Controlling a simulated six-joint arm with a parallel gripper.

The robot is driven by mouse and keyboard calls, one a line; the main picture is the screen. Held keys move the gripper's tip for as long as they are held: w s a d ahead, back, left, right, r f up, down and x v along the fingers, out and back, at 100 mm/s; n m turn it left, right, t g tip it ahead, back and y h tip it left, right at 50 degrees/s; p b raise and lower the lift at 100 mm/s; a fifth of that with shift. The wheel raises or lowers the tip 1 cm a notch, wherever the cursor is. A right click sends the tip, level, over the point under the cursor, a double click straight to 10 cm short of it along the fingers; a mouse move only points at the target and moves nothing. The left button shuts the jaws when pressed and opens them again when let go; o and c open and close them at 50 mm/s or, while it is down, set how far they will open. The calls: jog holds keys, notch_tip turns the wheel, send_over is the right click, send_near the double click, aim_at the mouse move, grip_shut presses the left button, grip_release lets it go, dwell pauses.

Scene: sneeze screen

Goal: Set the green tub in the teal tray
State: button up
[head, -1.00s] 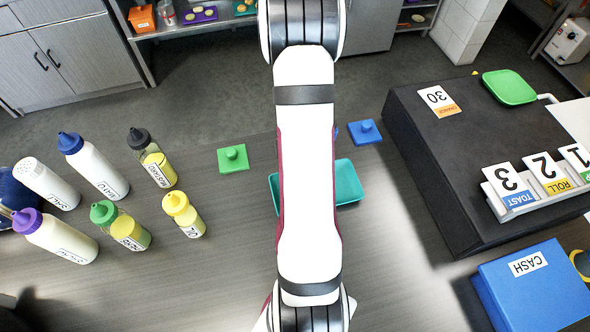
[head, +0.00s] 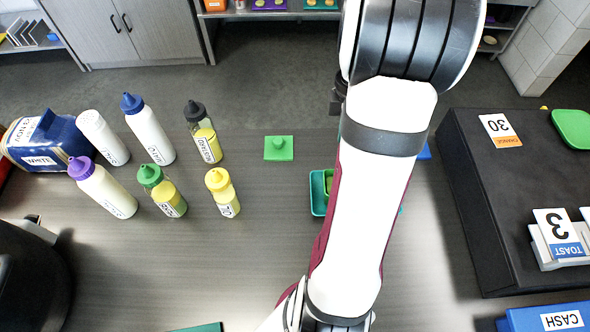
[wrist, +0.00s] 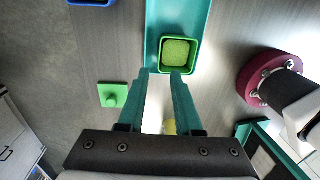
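The green tub (wrist: 178,52), square with green contents, shows in the wrist view inside the near end of the teal tray (wrist: 179,17). In the head view, a sliver of the tub (head: 329,182) shows within the tray (head: 318,192); my arm covers the rest. My gripper (wrist: 161,73) is open, its two teal fingers apart and holding nothing. Its tips are close to the tub's near edge in the wrist view; I cannot tell whether they touch it. The gripper fingers are hidden behind my arm in the head view.
A green lid with a knob (head: 279,148) lies left of the tray. Several sauce bottles (head: 222,192) stand further left. A black raised counter (head: 490,200) with number cards and a blue cash box (head: 550,317) are on the right. The tabletop in front is mostly clear.

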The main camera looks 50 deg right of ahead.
jog(key=a+r+m, duration=0.3)
jog(key=a+m, duration=0.2)
jog(key=a, duration=0.7)
jog(key=a+r+m, duration=0.4)
jog(key=a, duration=0.8)
jog(key=s+a+m+y, duration=0.1)
jog(key=s+a+m, duration=0.4)
jog(key=s+a, duration=0.1)
jog(key=shift+a+f+m, duration=0.15)
jog(key=shift+a+m, duration=0.15)
jog(key=shift+a, duration=0.4)
